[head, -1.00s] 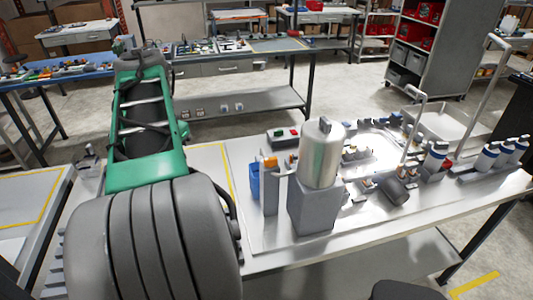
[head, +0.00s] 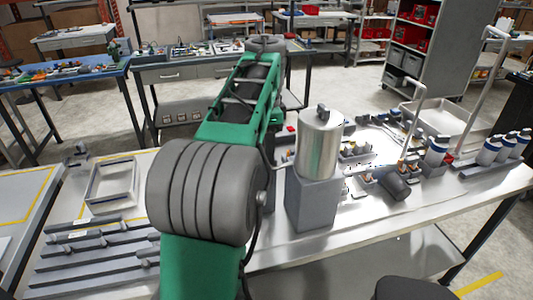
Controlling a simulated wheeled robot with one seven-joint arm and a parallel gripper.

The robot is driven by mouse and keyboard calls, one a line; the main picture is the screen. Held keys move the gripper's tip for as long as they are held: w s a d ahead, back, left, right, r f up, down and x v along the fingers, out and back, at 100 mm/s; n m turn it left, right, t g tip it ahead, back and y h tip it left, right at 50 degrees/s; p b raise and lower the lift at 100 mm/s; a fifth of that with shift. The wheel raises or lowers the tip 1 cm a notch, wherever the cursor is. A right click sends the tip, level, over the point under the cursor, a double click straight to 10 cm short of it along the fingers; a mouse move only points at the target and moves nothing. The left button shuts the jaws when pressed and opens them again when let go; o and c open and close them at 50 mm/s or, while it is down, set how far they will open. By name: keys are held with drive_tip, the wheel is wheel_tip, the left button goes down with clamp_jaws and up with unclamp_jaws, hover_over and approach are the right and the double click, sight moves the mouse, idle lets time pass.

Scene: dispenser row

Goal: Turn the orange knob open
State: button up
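The orange knob is not visible now; my green and grey arm covers the spot left of the metal cylinder where it showed earlier. The silver cylinder (head: 319,145) stands upright on a grey block (head: 312,203) just right of my arm. My gripper is not in view; the far part of my arm hides it or it lies beyond the joint at the top. I cannot tell whether it is open or shut.
White bottles with blue bands (head: 436,152) stand at right, near a white basin (head: 435,122). Another bench (head: 215,100) stands behind.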

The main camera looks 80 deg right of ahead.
clamp_jaws()
idle(0.3)
idle(0.3)
